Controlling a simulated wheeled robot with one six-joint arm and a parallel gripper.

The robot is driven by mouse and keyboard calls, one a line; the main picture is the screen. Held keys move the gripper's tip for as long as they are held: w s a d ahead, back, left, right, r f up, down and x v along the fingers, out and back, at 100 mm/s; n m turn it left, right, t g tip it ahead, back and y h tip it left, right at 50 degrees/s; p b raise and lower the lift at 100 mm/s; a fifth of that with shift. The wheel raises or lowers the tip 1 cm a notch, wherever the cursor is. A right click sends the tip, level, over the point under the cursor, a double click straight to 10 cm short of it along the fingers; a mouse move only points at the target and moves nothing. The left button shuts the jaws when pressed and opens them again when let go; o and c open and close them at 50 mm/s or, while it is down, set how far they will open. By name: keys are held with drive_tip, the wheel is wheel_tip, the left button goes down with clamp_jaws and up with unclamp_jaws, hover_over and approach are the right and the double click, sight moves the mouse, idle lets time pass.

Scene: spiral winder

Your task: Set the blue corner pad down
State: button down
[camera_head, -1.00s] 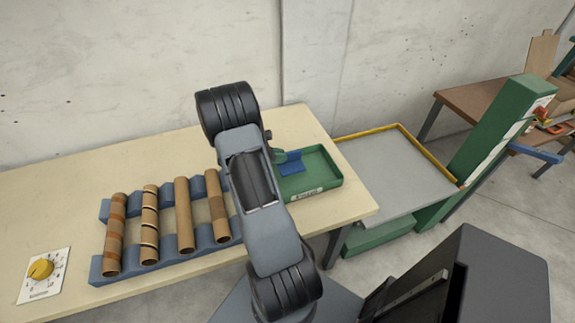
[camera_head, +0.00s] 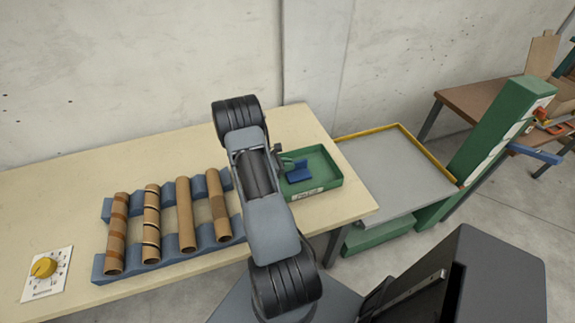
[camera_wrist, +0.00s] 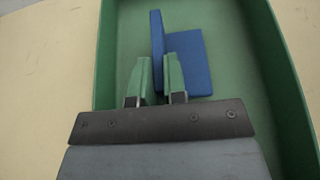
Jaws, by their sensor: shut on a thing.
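The blue corner pad (camera_head: 299,172) is in or just above the green tray (camera_head: 325,181) on the table's right part. In the wrist view the pad (camera_wrist: 188,62) shows an upright plate and a flat plate joined at a corner. My gripper (camera_wrist: 159,62) has its green fingers on the pad's upright plate and is shut on it. In the head view my gripper (camera_head: 290,163) reaches over the tray's left side. The tray's floor (camera_wrist: 235,42) shows around the pad. I cannot tell whether the pad touches the floor.
Several cardboard tubes (camera_head: 186,214) lie on a blue rack (camera_head: 101,268) left of my arm. A yellow dial (camera_head: 43,267) is at the table's left front. A grey platform with a yellow edge (camera_head: 398,170) stands right of the table.

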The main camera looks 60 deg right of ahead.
drive_tip(key=shift+f, duration=0.15)
drive_tip(key=c, duration=1.2)
unclamp_jaws()
drive_tip(key=shift+o, duration=0.2)
drive_tip(key=shift+r, duration=0.3)
drive_tip(key=b+v, duration=0.1)
drive_tip(key=v, duration=1.1)
drive_tip(key=s+a+r+m+t+y, duration=0.2)
drive_tip(key=a+r, duration=0.4)
drive_tip(key=a, duration=0.4)
drive_tip(key=s+a+r+m+t+y, duration=0.2)
drive_tip(key=a+r+m+t+y, duration=0.3)
drive_tip(key=a, duration=0.5)
drive_tip(key=s+a+r+m+t+y, duration=0.3)
drive_tip(key=a+r+t+y, duration=0.1)
drive_tip(key=a+r, duration=0.3)
drive_tip(key=a, duration=0.2)
drive_tip(key=shift+a+m+t, duration=0.4)
